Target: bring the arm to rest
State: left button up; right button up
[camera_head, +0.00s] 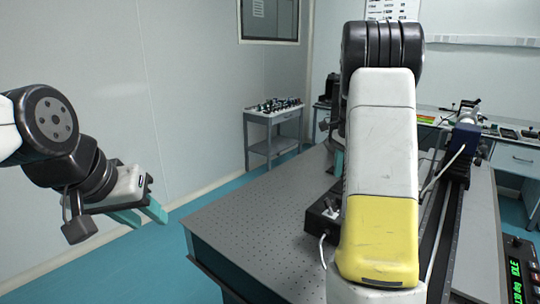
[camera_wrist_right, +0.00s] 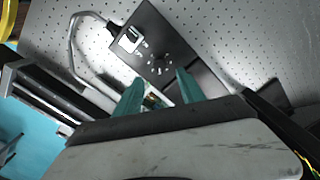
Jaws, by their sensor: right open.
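My right arm (camera_head: 377,150) reaches forward over the perforated optical table in the head view and hides much of what lies behind it. A bit of a teal finger shows at the arm's left edge. In the right wrist view my right gripper (camera_wrist_right: 158,87) is open, its two teal fingers apart with nothing held between them. Beyond the fingers is a black box (camera_wrist_right: 150,45) with a dial and a white switch. My left gripper (camera_head: 150,220) hangs over the floor left of the table, its teal fingers apart and empty.
The optical table (camera_head: 255,215) has clear surface at its left. A black box (camera_head: 322,218) with a cable sits beside my right arm. A long dark rail (camera_head: 443,235) runs along the right. A display reading IDLE (camera_head: 520,268) is at the lower right. A small cart (camera_head: 272,115) stands behind.

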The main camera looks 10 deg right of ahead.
jog(key=s+a+r+n+t+y, duration=0.1)
jog(key=s+a+r+n+t, duration=0.1)
jog(key=s+a+r+n, duration=0.45)
jog(key=s+a+r+n+t+y, duration=0.1)
jog(key=s+a+n+t, duration=0.3)
jog(key=s+a+n, duration=0.6)
jog(key=s+a+r, duration=0.1)
jog(key=s+a, duration=0.4)
jog(key=s, duration=0.4)
jog(key=shift+a+r+n, duration=0.2)
jog(key=shift+n, duration=0.15)
